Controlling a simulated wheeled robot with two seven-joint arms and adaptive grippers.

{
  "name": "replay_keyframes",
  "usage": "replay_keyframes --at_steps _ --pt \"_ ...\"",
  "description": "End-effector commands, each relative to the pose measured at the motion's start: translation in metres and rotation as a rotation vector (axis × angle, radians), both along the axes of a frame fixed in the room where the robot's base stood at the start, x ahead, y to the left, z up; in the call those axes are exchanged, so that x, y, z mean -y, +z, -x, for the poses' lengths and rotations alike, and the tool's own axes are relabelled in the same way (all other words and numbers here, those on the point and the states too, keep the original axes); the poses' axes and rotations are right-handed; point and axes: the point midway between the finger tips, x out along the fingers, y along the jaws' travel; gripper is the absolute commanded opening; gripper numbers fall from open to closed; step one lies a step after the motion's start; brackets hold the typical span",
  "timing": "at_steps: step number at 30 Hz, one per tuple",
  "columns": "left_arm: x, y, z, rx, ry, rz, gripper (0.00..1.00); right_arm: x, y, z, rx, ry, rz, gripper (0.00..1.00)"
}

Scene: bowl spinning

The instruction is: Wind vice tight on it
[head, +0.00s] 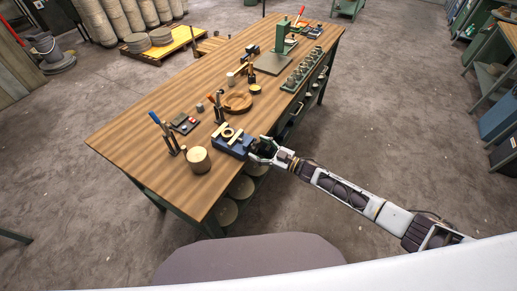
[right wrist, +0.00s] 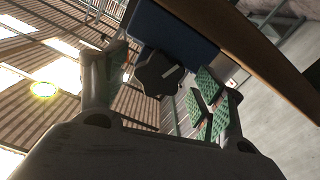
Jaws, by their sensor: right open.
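The blue vice (head: 233,147) sits at the near right edge of the wooden table, with pale jaw pieces on top and a small tan ring-shaped piece (head: 228,132) between them. My right gripper (head: 263,150) is at the vice's right end, just off the table edge. In the right wrist view the vice's black lobed knob (right wrist: 158,73) stands out from its blue body (right wrist: 178,30). My left gripper is not in view.
The wooden table (head: 135,130) carries a round wood block (head: 198,159), a blue-handled clamp (head: 167,137), a wooden bowl or ring (head: 237,102) and a green press (head: 280,45). Round blanks lie on a shelf below. The floor right of the table is clear.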

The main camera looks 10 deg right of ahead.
Motion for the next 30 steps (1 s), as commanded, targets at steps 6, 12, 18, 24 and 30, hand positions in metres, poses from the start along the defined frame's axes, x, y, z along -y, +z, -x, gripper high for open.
replay_keyframes --at_steps 6,12,18,24,30 --pt "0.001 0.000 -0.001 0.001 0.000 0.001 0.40 0.016 -0.001 0.011 -0.001 0.000 0.002 0.69" --pt "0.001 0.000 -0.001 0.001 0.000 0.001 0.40 0.035 -0.001 0.025 -0.001 0.000 0.003 0.69" --pt "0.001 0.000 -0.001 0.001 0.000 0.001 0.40 0.055 -0.001 0.040 -0.003 -0.001 0.002 0.69" --pt "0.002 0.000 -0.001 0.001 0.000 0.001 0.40 0.075 -0.001 0.054 -0.002 -0.001 0.002 0.69" --pt "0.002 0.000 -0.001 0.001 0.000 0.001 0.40 0.088 -0.001 0.064 -0.001 0.000 0.002 0.69"
